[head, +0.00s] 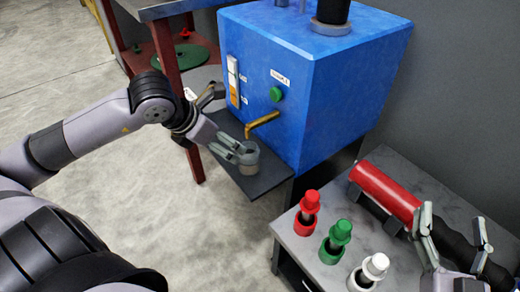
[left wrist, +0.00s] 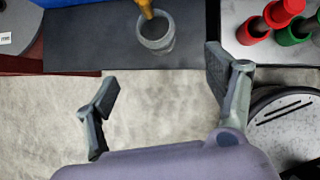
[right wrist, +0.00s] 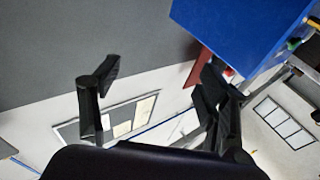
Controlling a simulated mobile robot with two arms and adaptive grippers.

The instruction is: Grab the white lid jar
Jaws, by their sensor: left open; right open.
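The white lid jar (head: 374,267) stands upright on the grey table (head: 335,208) at the lower right of the head view. It has a white cap, a dark neck and a white base, and nothing holds it. My right gripper (head: 453,216) is open and empty, to the right of the jar and raised beside the red cylinder. Its fingers (right wrist: 160,90) point toward a wall in the right wrist view, and no jar shows there. My left gripper (head: 226,124) is open near the grey cup (head: 251,168); the left wrist view shows the cup (left wrist: 157,36) ahead, between and beyond the fingers.
A green lid jar (head: 336,242) and a red lid jar (head: 308,210) stand in a row with the white one. A red cylinder (head: 385,188) lies behind them. A blue machine (head: 310,85) with a brass spout (head: 263,123) stands over a dark shelf (head: 265,183).

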